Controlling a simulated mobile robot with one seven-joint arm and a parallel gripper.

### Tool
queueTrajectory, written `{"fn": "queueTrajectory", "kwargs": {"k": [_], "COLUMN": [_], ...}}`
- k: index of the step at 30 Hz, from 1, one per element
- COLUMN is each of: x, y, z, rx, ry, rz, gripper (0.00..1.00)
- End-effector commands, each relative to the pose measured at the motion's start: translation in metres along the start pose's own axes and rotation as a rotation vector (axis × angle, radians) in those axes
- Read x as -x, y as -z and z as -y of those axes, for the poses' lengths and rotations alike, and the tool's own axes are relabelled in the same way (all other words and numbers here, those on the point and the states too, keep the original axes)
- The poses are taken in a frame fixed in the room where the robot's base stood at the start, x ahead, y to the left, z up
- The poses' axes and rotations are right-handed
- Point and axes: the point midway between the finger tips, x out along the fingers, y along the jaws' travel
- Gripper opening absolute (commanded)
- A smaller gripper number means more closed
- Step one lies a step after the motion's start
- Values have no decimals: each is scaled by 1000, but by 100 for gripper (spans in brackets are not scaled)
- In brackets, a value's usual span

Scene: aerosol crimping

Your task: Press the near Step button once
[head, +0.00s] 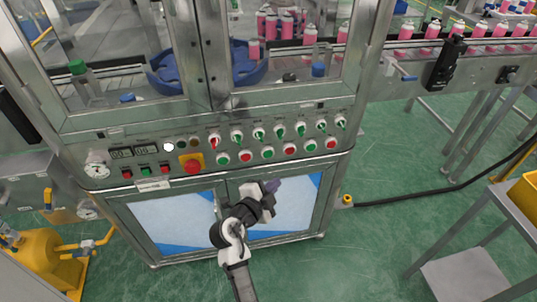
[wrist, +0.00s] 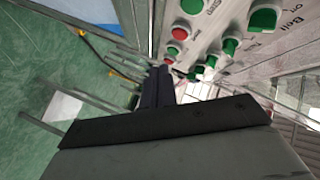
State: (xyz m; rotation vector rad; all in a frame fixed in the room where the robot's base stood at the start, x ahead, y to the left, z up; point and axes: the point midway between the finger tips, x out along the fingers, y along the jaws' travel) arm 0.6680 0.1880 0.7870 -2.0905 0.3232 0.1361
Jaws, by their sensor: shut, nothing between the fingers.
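The control panel (head: 200,158) on the steel machine's front carries red and green push buttons. I cannot read in the head view which one is labelled Step. Its lower row of round buttons runs from a green one (head: 223,160) at left to a red one (head: 331,144) at right. My gripper (head: 273,186) is shut and empty, below the panel in front of the lower doors. In the wrist view its fingers (wrist: 157,86) point along the panel, apart from the buttons (wrist: 180,33).
Green switches (head: 259,134) stand out above the button row. Blue-white lower doors (head: 170,220) with a handle lie behind my arm. A conveyor (head: 430,60) with pink cans is at upper right. A grey cart (head: 475,270) stands at right; green floor lies between.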

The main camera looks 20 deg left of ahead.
Motion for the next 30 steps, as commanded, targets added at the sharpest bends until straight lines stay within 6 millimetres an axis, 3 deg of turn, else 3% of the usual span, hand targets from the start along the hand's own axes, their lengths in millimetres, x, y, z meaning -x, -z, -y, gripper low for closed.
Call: {"fn": "queueTrajectory", "kwargs": {"k": [15, 30], "x": [-48, -55], "y": [-35, -40], "z": [32, 40], "rx": [-3, 0], "ry": [2, 0], "rz": [-1, 1], "gripper": [0, 0]}}
